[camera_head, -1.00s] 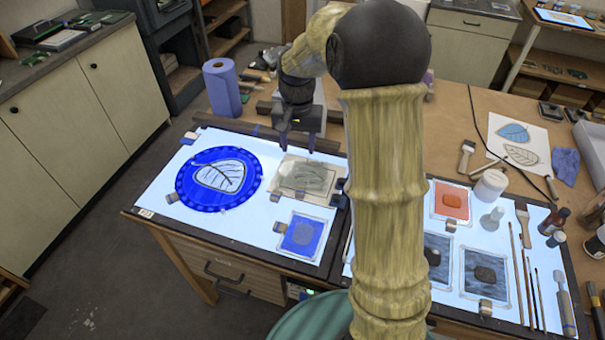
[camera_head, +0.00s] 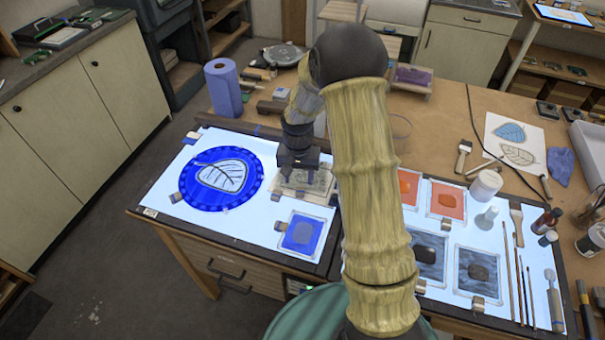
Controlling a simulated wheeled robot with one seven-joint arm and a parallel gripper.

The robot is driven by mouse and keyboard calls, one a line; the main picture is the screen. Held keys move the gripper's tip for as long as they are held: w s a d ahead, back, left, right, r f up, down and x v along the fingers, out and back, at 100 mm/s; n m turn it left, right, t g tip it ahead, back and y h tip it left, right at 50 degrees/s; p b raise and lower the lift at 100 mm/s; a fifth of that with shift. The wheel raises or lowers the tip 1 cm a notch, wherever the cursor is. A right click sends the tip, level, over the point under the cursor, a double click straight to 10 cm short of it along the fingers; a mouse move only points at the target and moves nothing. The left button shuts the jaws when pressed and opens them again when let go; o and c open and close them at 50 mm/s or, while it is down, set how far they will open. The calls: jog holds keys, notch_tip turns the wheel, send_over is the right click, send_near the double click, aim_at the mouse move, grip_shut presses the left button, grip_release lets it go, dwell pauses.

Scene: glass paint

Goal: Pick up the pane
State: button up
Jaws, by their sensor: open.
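A clear greyish pane (camera_head: 316,182) lies on a pale tan pad (camera_head: 327,200) on the left light table. My gripper (camera_head: 298,180) is open and low over this pane, with its fingers pointing down. The gripper body hides the back part of the pane. I cannot tell whether the fingertips touch it. A round blue plate (camera_head: 190,180) with a leaf drawing lies left of the gripper. A small square pane (camera_head: 301,234) with blue paint lies in front of the gripper.
Orange panes (camera_head: 446,200) and dark grey panes (camera_head: 478,268) lie on the right light table. Brushes (camera_head: 517,270), a white jar (camera_head: 486,185) and paint bottles (camera_head: 547,221) stand or lie at its right. A blue paper roll (camera_head: 223,88) stands behind. My arm hides the middle.

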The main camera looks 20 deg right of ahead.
aim_at(300, 189)
dwell(0.3)
jog(key=shift+d+f+p, duration=0.15)
jog(key=shift+f+p, duration=0.35)
jog(key=shift+f, duration=0.1)
jog(key=shift+w+d+f+p, duration=0.15)
jog(key=shift+f+p, duration=0.75)
jog(key=shift+f, duration=1.15)
grip_shut()
jog(key=shift+r, duration=0.1)
notch_tip(300, 189, up, 10)
jog(key=b, duration=0.3)
